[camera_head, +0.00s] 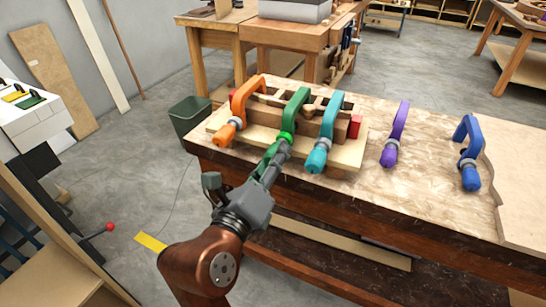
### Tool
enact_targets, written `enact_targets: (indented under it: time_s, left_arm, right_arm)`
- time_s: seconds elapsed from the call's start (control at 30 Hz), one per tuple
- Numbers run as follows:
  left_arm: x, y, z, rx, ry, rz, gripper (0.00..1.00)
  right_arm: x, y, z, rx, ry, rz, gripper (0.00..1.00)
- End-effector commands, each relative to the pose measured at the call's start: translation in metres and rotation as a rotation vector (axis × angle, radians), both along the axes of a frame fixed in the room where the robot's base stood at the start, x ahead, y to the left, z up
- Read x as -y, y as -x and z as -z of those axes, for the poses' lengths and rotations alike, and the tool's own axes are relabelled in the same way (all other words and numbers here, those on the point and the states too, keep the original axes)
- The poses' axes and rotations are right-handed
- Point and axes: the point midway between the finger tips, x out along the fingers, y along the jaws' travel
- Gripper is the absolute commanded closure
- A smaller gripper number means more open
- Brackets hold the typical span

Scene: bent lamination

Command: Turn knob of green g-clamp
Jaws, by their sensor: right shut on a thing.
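The green g-clamp (296,106) stands upright on the wooden lamination jig (230,138) on the workbench, between the orange clamp (246,92) and the teal clamp (331,116). Its green knob (285,139) points towards me. My right gripper (280,146) comes in from the front and is shut on the knob; its fingers partly hide it. My left gripper is not in view.
A green bin (190,115) is at the bench's left end. The orange and teal clamps flank my gripper closely.

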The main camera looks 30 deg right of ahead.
Motion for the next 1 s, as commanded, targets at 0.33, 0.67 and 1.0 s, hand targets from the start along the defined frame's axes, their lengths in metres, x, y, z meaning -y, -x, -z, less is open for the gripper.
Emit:
enact_targets:
  time_s: [0.33, 0.67, 1.0]
  left_arm:
    - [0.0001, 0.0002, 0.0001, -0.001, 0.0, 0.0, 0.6]
    - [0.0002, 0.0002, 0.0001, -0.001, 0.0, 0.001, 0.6]
    - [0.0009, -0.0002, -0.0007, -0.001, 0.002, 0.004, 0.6]
  right_arm:
    - [0.0021, -0.0006, -0.0002, 0.011, -0.008, 0.001, 0.98]
    - [0.0007, -0.0005, -0.0002, 0.01, -0.008, 0.001, 0.61]
    - [-0.0006, 0.0001, -0.0001, 0.01, -0.008, -0.001, 0.56]
